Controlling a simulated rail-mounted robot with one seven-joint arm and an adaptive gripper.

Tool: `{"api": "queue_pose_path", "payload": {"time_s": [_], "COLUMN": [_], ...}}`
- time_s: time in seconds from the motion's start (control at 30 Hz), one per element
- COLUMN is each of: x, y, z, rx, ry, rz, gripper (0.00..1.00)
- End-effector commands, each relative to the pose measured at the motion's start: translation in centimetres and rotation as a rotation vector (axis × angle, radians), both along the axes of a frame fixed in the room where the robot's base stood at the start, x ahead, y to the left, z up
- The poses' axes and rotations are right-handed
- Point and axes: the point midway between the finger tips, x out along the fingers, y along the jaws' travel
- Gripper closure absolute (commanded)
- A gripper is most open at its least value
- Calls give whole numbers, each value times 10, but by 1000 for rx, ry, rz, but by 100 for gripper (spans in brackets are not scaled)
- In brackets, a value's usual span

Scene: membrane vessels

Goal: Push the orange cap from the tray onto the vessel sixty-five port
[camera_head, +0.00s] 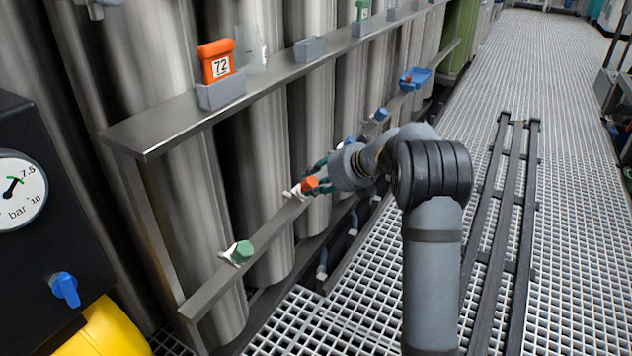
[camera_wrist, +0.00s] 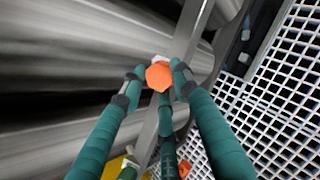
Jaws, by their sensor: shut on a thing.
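The orange cap (camera_head: 310,184) is at the lower rail in the head view, right against a white port fitting (camera_head: 296,191). In the wrist view the orange cap (camera_wrist: 159,76) sits between my teal fingertips, with a bit of the white fitting (camera_wrist: 160,58) showing behind it. My gripper (camera_head: 319,182) is shut on the cap. I cannot tell whether the cap is fully seated or only touching the port. No sixty-five marking is readable. The blue tray (camera_head: 424,73) hangs farther along the rails and holds a small orange-red thing.
A green cap (camera_head: 240,251) sits on a nearer port of the lower rail (camera_head: 215,289). A blue cap (camera_head: 381,114) is farther along. The upper shelf (camera_head: 152,127) carries an orange 72 tag (camera_head: 216,62). A gauge box stands left.

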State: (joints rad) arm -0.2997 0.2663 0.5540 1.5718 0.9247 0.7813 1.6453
Motion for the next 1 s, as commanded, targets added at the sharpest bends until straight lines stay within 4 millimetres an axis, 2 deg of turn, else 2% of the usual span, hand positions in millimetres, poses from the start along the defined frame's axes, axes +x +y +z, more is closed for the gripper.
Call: {"api": "queue_pose_path", "payload": {"time_s": [0.57, 0.6, 0.93, 1.0], "x": [3, 3, 3, 3], "y": [7, 7, 7, 7], "z": [-13, -12, -12, -12], "rx": [0, 0, -1, -1], "ry": [0, 0, -1, -1], "rz": [1, 1, 1, 1], "gripper": [92, 68, 48, 48]}}
